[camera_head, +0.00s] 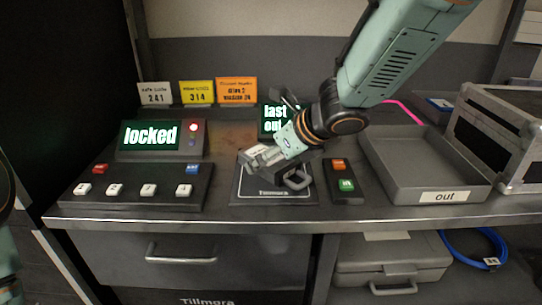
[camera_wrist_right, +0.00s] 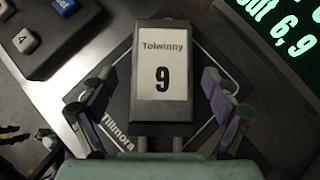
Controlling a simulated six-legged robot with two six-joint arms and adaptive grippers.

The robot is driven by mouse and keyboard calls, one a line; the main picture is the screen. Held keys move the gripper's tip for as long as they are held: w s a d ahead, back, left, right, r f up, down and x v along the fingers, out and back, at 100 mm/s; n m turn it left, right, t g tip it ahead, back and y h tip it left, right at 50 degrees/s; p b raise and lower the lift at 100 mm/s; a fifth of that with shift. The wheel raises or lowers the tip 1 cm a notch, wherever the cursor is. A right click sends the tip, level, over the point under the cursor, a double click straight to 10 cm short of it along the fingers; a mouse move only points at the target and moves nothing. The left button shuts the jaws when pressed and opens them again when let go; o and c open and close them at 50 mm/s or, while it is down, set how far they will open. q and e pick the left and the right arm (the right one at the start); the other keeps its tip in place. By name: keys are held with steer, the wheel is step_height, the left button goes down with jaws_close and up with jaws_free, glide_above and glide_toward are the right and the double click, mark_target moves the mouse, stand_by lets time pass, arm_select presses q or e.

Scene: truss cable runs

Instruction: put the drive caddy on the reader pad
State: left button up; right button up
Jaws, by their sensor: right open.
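The drive caddy (camera_wrist_right: 163,75) is a dark block with a pale label reading "Tolwinny 9". In the right wrist view it lies over the reader pad (camera_wrist_right: 117,128), turned at an angle to the pad's outline; I cannot tell whether it rests flat. In the head view the pad (camera_head: 245,192), marked "Tillmora", is mid-bench, and the hand mostly hides the caddy. My right gripper (camera_wrist_right: 164,98) is open, its fingers on either side of the caddy with gaps showing. It also shows over the pad in the head view (camera_head: 275,165). My left gripper is out of view.
A button console (camera_head: 140,190) with a "locked" screen stands left of the pad. A small box with orange and green buttons (camera_head: 342,180) is close on the right. Farther right are the "out" tray (camera_head: 410,185) and a metal-edged case (camera_head: 500,135). A screen (camera_head: 273,117) stands behind.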

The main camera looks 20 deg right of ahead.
steer(key=shift+d, duration=0.1)
steer(key=shift+r, duration=0.25)
steer(key=p+v, duration=0.5)
steer(key=v, duration=0.7)
